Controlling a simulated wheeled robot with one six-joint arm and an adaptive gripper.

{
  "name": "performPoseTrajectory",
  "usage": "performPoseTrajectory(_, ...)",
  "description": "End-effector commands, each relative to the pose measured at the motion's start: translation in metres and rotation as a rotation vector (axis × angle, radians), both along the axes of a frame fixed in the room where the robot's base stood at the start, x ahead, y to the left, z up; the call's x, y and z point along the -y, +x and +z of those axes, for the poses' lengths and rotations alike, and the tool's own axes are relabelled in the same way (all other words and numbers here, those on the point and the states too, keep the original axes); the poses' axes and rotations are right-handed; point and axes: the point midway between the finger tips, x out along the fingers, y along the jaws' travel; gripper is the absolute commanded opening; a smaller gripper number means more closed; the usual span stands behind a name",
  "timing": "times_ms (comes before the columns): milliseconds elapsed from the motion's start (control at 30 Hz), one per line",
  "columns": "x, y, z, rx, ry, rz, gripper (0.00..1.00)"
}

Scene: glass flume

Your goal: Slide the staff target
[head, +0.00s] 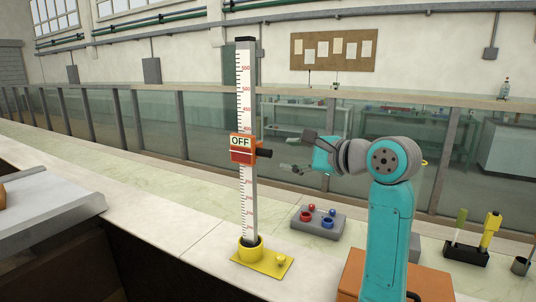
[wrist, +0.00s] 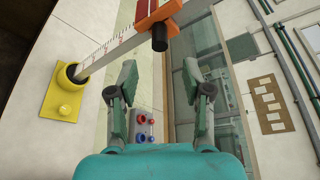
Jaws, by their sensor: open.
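The white graduated staff (head: 247,200) stands upright in a yellow base (head: 250,249) on the pale counter. The orange-red target (head: 243,156) sits around the staff a little above its middle, with an "OFF" label and a black knob (head: 264,153) on its right. My gripper (head: 294,152) is open and empty, to the right of the knob and apart from it. In the wrist view, the orange target (wrist: 156,14) and its black knob (wrist: 159,38) are at the top, beyond the open fingers (wrist: 157,78). The yellow base (wrist: 63,100) is at the left.
A grey block with red and blue knobs (head: 318,221) sits on the counter right of the base. A black holder with yellow and green handles (head: 467,252) is farther right. A glass wall (head: 210,125) runs behind the counter. An orange box (head: 365,275) is in front.

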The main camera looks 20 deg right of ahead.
Motion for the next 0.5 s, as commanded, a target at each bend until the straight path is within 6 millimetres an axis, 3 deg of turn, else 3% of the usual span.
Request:
performPoseTrajectory(300, -0.024, 0.05, -0.012, -0.001, 0.0, 0.003, 0.49)
performPoseTrajectory(500, -0.032, 0.071, -0.017, 0.0, 0.0, 0.001, 0.49)
